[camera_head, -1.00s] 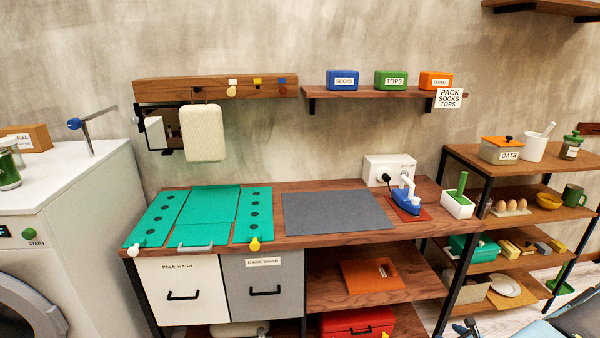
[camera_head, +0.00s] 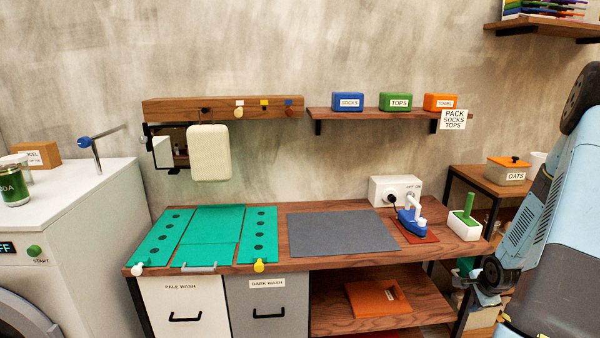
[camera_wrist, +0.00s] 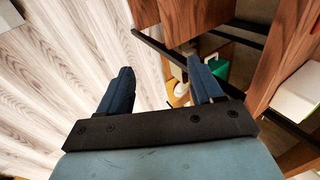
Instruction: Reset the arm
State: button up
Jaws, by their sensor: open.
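My gripper (camera_wrist: 163,88) shows in the wrist view with its two dark blue fingers spread apart and nothing between them. It points down past the edge of a brown wooden shelf unit (camera_wrist: 178,22), with pale wooden floor (camera_wrist: 70,60) to its left. In the head view my light blue arm rises along the right side, in front of the right-hand shelf rack (camera_head: 465,180). The gripper's fingers cannot be made out clearly in that view.
The wooden workbench (camera_head: 310,262) holds a green folding board (camera_head: 212,225), a grey mat (camera_head: 340,232), a blue iron (camera_head: 411,222) and a white holder with a green handle (camera_head: 465,226). My arm is close to the rack and the bench's right end. Open floor lies left in the wrist view.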

jog(key=s+a+r+n+h, duration=0.1)
jog(key=a+r+n, duration=0.45)
jog(key=r, duration=0.75)
jog(key=s+a+r+n+h, duration=0.1)
jog(key=a+r+n, duration=0.2)
jog(key=a+r, duration=0.7)
jog(key=s+a+r+n+y, duration=0.3)
jog(key=s+a+r+n, duration=0.6)
jog(key=s+a+r, duration=0.7)
jog(key=s, duration=0.3)
jog(key=shift+a+r, duration=0.15)
jog(key=shift+r, duration=0.05)
jog(key=shift+n, duration=0.25)
